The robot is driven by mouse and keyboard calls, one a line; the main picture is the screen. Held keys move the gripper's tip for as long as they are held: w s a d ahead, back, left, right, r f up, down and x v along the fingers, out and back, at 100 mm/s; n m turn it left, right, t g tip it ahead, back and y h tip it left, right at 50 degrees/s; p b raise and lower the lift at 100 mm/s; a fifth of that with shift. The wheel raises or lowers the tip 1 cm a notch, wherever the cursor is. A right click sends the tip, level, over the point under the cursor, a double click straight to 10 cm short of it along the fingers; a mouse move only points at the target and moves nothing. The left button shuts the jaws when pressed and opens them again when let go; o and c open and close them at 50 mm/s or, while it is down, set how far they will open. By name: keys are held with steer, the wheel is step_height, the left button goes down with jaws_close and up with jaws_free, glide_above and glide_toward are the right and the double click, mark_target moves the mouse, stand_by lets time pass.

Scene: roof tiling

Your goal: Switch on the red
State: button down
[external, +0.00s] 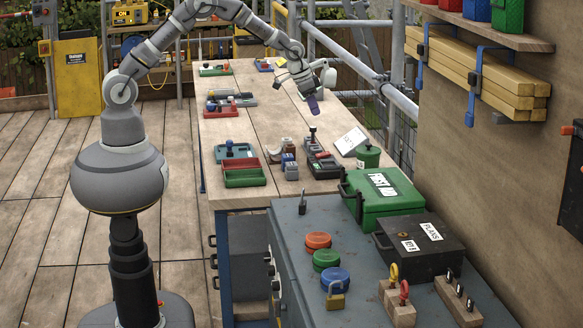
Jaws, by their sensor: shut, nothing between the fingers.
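My gripper (313,103) hangs over the wooden bench (270,118), with purplish fingertips pointing down and shut on nothing. Below it stands a dark unit (321,160) with red parts and an upright black lever; I cannot tell whether it is a switch or what state it is in. A red and green open tray (244,178) lies at the bench's near left, beside a teal block with a blue knob (232,148). A red unit with a blue knob (212,106) lies farther back. Which red thing is the switch cannot be told.
On the near grey cabinet are red, green and blue round lids (318,240), a padlock (335,294), a green first aid box (383,198) and a black box (418,246). A green can (368,155) stands by a white card (351,141). Scaffold poles line the bench's right.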

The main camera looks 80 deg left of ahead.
mark_target(328, 153)
steer(key=b+x, duration=0.1)
steer(key=x, duration=0.3)
steer(key=b+x, duration=0.2)
steer(key=x, duration=0.3)
steer(key=b+x, duration=0.1)
steer(key=x, duration=0.4)
steer(key=shift+s+f, duration=0.15)
steer(key=shift+s, duration=0.25)
steer(key=shift+w+f, duration=0.1)
steer(key=shift+f, duration=0.2)
steer(key=shift+s, duration=0.9)
steer(key=shift+r, duration=0.15)
steer(key=shift+r, duration=0.35)
steer(key=p+v, duration=0.4)
steer(key=v, duration=0.9)
steer(key=shift+w+r+p, duration=0.2)
steer(key=shift+w+p, duration=0.05)
steer(key=shift+p, duration=0.1)
